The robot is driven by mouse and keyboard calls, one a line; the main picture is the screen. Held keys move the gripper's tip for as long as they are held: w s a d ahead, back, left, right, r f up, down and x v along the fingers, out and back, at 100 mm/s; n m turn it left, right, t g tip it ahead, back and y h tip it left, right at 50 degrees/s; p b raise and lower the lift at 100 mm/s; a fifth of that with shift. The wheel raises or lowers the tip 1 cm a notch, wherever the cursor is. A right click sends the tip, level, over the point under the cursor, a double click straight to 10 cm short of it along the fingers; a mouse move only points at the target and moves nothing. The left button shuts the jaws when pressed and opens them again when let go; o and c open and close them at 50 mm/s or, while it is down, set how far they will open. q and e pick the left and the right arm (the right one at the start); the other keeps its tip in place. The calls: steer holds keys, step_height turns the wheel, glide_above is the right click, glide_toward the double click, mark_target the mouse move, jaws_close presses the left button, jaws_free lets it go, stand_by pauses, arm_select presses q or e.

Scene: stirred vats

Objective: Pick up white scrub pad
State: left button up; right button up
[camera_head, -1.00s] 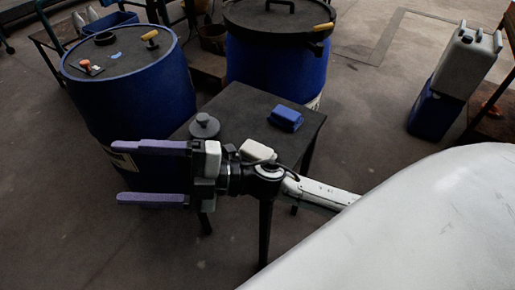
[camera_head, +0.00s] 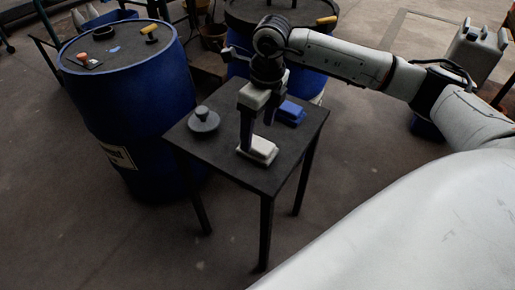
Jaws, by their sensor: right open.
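I cannot tell whether the fingers touch the pad. My left gripper is out of view.
A blue pad (camera_head: 291,112) lies on the table close behind the right gripper. A grey knobbed object (camera_head: 203,121) stands at the table's left. A blue drum (camera_head: 130,110) stands left of the table, and another drum (camera_head: 240,62) stands behind it.

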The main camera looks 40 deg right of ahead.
mark_target(258, 143)
steer(key=shift+w+d+f, duration=0.1)
steer(key=shift+w+f, duration=0.05)
steer(key=shift+f, duration=1.4)
steer(key=shift+w+f, duration=0.1)
steer(key=shift+f, duration=1.45)
steer(key=c, duration=1.1)
steer(key=shift+r, duration=5.05)
steer(key=shift+c, duration=0.2)
